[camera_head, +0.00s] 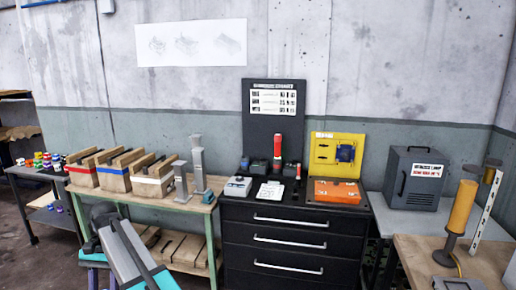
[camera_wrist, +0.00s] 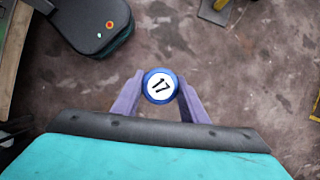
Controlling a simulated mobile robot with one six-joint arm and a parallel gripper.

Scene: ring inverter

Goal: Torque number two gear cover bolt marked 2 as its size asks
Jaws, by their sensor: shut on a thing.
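In the wrist view my gripper (camera_wrist: 160,92) is shut on a round blue-rimmed piece (camera_wrist: 160,78) with a white face marked 17. Its shape below the face is hidden, so I cannot tell exactly what it is. It is held above the bare floor. My grey and teal arm shows at the lower left of the head view, but the fingertips do not show there. I see no gear cover bolt marked 2 in either view. A red-handled upright tool (camera_head: 277,148) stands on the black drawer cabinet (camera_head: 290,232) under a chart (camera_head: 273,101).
Small coloured pieces (camera_head: 45,160) stand on a cart at left. Wooden bins (camera_head: 113,180) and grey stands sit on a green bench. An orange case (camera_head: 337,192) lies on the cabinet. A dark box (camera_head: 415,180) and a yellow cylinder (camera_head: 461,207) are at right.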

